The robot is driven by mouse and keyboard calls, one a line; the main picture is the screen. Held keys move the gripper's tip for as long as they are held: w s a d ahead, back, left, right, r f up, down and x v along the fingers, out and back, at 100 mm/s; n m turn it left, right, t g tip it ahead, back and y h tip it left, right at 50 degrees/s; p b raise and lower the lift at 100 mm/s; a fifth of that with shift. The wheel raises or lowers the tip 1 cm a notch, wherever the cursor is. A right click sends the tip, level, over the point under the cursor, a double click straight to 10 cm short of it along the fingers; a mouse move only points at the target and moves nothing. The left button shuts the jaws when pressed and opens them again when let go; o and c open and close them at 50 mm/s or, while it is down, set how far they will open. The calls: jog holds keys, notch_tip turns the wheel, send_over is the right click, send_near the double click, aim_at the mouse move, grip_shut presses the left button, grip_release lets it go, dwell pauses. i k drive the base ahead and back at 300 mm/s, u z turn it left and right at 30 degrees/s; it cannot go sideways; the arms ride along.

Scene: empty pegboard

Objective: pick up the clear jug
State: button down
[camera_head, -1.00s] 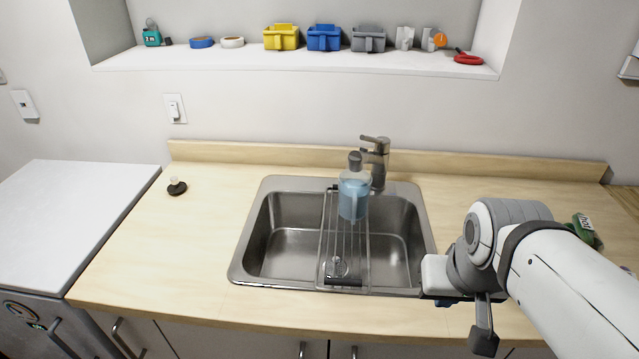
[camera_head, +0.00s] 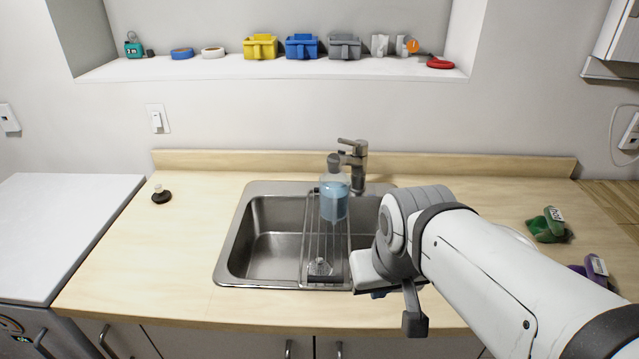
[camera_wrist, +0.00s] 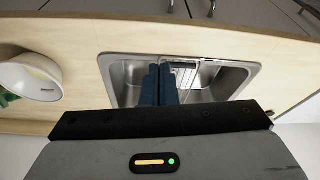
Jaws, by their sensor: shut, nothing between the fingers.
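A clear container with blue liquid and a dark top (camera_head: 334,203), the only thing resembling the clear jug, stands upright on the wire rack (camera_head: 316,240) over the sink, near the faucet. A small clear glass item (camera_head: 319,267) is at the rack's near end. My gripper is shut and empty; its two dark blue fingers (camera_wrist: 160,72) are together in the wrist view, over the sink area. In the head view my wrist hides the fingers almost wholly, in front of the sink's right part and apart from the container. I cannot make out the container in the wrist view.
The sink (camera_head: 228,262) sits in a wood counter (camera_head: 150,260), with a faucet (camera_head: 357,170) behind the container. A white round item (camera_wrist: 28,82), a green item (camera_head: 548,228) and a purple item (camera_head: 594,268) lie right. A small dark-based item (camera_head: 161,196) stands left; the counter between is clear.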

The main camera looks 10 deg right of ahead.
aim_at(334, 202)
jog(key=z, duration=2.05)
jog(key=k, duration=1.35)
jog(key=u, duration=2.2)
jog(key=i, duration=1)
jog(key=u, duration=0.1)
